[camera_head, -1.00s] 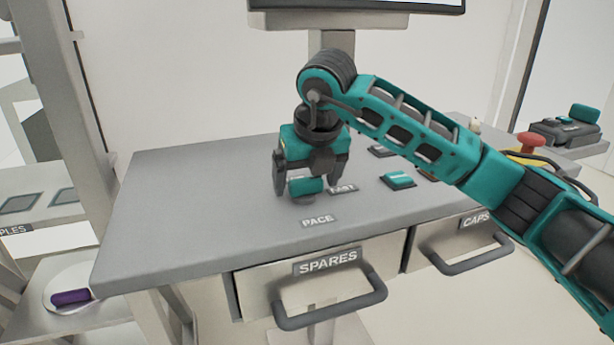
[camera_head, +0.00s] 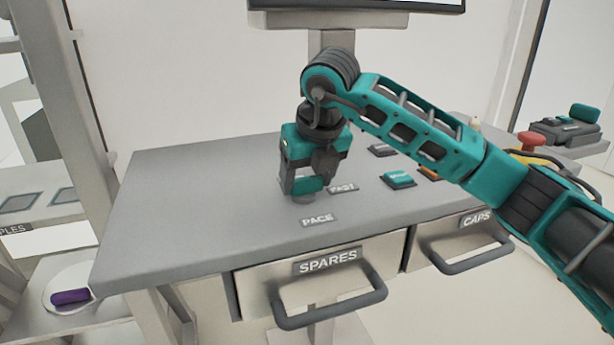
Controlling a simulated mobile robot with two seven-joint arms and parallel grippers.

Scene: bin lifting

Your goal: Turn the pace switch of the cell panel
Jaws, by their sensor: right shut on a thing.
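The pace switch (camera_head: 307,186) is a teal knob on a grey round base, standing on the grey panel top behind the PACE label (camera_head: 317,219). A FAST label (camera_head: 343,188) lies to its right. My right gripper (camera_head: 308,184) points down from above and is shut on the knob, with a dark finger on either side. The fingers hide part of the knob, so its exact setting cannot be told. My left gripper is not in view.
Teal (camera_head: 398,180) and orange (camera_head: 430,173) buttons sit to the right, partly near my arm. A red emergency button (camera_head: 531,141) is farther right. SPARES (camera_head: 328,262) and CAPS (camera_head: 476,219) drawers are below the front edge. The panel's left side is clear.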

